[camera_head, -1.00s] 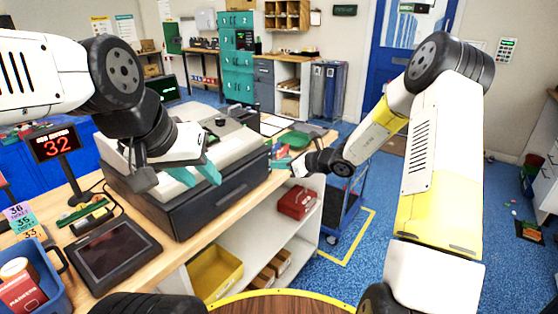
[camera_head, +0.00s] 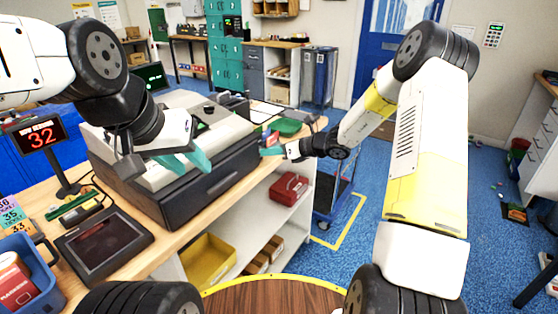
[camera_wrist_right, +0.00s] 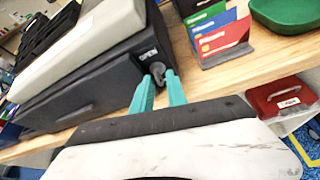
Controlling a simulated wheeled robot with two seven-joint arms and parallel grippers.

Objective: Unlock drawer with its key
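The cash register (camera_head: 150,160) stands on the wooden counter, its dark drawer (camera_head: 215,182) shut. In the right wrist view the dark drawer unit (camera_wrist_right: 80,92) has an end face marked OPEN, with a lock beside the mark. My right gripper (camera_head: 270,147) is at this end face. Its teal fingers (camera_wrist_right: 160,85) close on a small grey key (camera_wrist_right: 157,70) at the lock. The fingers hide part of the key, so I cannot tell how deep it sits. My left gripper (camera_head: 192,160) hangs in front of the register, fingers apart and empty.
A card rack (camera_wrist_right: 218,38) and a green tray (camera_wrist_right: 287,15) sit on the counter close to my right gripper. A red box (camera_head: 289,188) and a yellow bin (camera_head: 209,262) are on shelves below. A tablet (camera_head: 103,243) lies at the front left.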

